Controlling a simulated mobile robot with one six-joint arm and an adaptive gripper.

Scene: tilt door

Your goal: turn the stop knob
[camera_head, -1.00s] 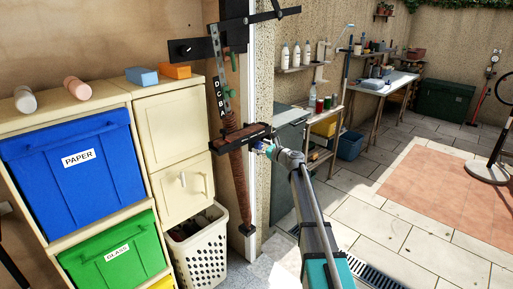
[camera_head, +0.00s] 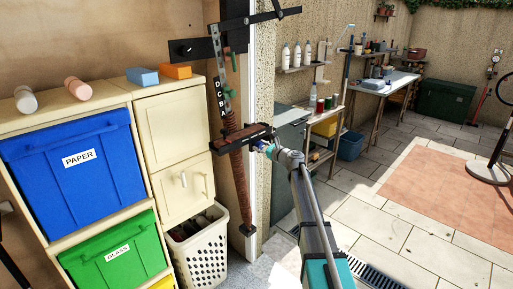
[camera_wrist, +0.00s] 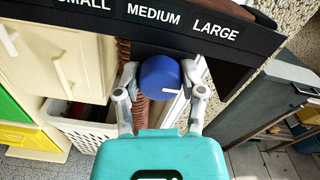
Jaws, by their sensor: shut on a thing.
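The stop knob (camera_wrist: 160,78) is a round blue knob in the upper middle of the wrist view. A short white line lies at its right side. It sits just below a dark plate (camera_wrist: 110,22) lettered SMALL, MEDIUM and LARGE. My gripper (camera_wrist: 160,88) is shut on the knob, one finger at each side. In the head view my gripper (camera_head: 264,147) is at the right end of the dark bracket (camera_head: 228,142). The knob is mostly hidden there, only a bit of blue showing.
A cream cabinet (camera_head: 180,140) with a blue PAPER bin (camera_head: 100,180) is at the left. A white basket (camera_head: 203,250) stands below. Open paving lies at the right.

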